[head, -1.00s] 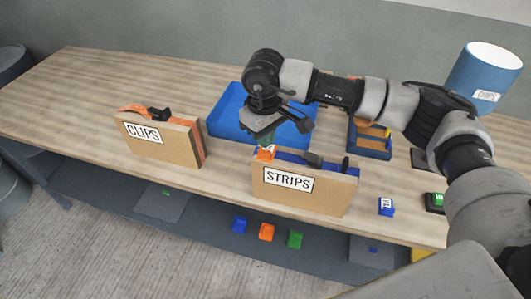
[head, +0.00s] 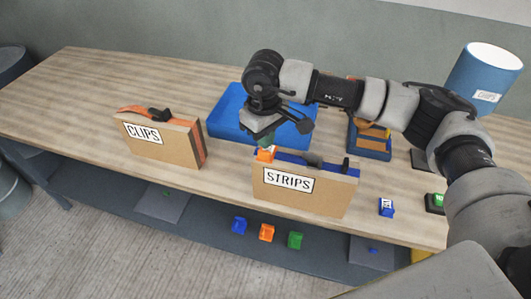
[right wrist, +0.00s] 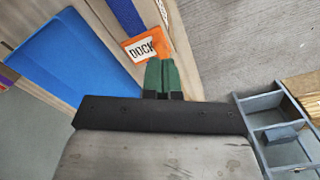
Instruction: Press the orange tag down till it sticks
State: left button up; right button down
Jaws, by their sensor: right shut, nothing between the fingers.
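The orange tag (head: 264,156) is at the left end of the STRIPS holder (head: 304,188), near the table's front edge. In the right wrist view the tag (right wrist: 134,53) shows a white face reading DOCK and lies at the end of a blue strip (right wrist: 126,16). My right gripper (head: 267,143) is shut and empty, with its fingertips right over the tag. In the right wrist view its green fingertips (right wrist: 161,65) meet the tag's lower right edge. I cannot tell whether they press on it. My left gripper is not in view.
The CLIPS holder (head: 158,141) stands to the left. A blue tray (head: 228,108) lies behind the gripper. A small blue labelled block (head: 386,208) and a blue bin (head: 485,75) are to the right. The table's left part is clear.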

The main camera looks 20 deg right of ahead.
aim_at(264, 151)
jog(key=shift+f+b, duration=1.25)
jog(key=shift+b, duration=0.05)
dwell(1.0)
jog(key=shift+r, duration=0.1)
dwell(0.4)
jog(key=shift+r+p, duration=1.15)
jog(key=shift+r, duration=2.35)
jog(key=shift+f, duration=0.1)
